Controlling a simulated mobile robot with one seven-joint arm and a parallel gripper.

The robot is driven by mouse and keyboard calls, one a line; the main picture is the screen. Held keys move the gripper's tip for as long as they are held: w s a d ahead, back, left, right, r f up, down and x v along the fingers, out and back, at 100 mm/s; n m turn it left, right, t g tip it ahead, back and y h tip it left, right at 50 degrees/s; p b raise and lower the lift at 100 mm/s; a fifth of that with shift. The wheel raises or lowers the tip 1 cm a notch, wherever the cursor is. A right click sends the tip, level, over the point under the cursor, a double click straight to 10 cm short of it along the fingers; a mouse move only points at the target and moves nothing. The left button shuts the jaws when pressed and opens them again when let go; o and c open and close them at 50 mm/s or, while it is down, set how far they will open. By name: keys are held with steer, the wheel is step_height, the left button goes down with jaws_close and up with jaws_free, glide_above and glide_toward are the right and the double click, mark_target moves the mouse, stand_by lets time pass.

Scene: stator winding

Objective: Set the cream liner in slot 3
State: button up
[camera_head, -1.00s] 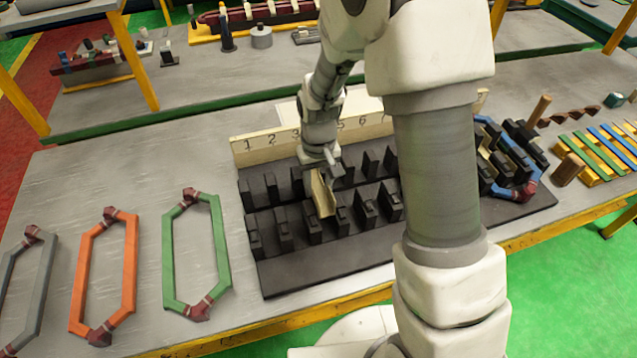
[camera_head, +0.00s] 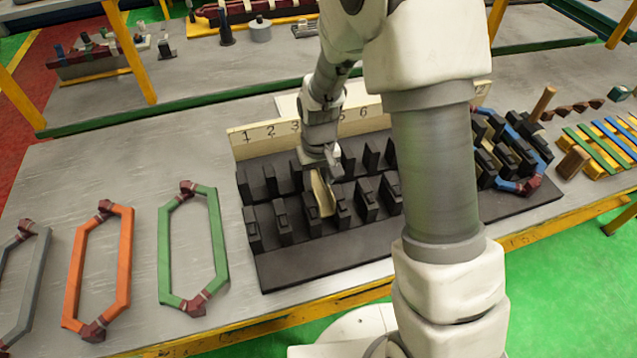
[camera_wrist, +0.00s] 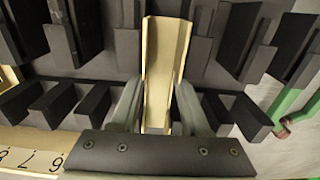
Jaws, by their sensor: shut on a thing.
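The cream liner (camera_head: 322,195) is a long, open channel. It lies between the black teeth of the slotted block (camera_head: 320,262), in line with the third gap from the left. My gripper (camera_head: 325,163) is shut on its far end, from above. In the wrist view, the liner (camera_wrist: 166,55) runs straight out between the two fingers of my gripper (camera_wrist: 158,105), with dark teeth on both sides. I cannot tell whether its underside touches the slot floor. The numbered strip (camera_head: 256,145) stands behind the block; my arm hides some of its numbers.
Green (camera_head: 215,240), orange (camera_head: 125,260) and grey (camera_head: 38,275) coils lie on the table to the left. A blue coil (camera_head: 540,165) sits around teeth at the block's right end. Wedge strips on a yellow rack (camera_head: 600,165) lie further right.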

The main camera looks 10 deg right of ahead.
mark_target(318, 193)
steer(key=shift+f+b, duration=0.8)
steer(key=shift+f, duration=0.3)
steer(key=shift+f+b, duration=0.6)
steer(key=shift+f, duration=0.05)
stand_by(0.5)
steer(key=o, duration=1.1)
steer(key=shift+c, duration=0.2)
steer(key=shift+r, duration=0.2)
steer(key=shift+r+p, duration=0.55)
steer(key=shift+r, duration=0.1)
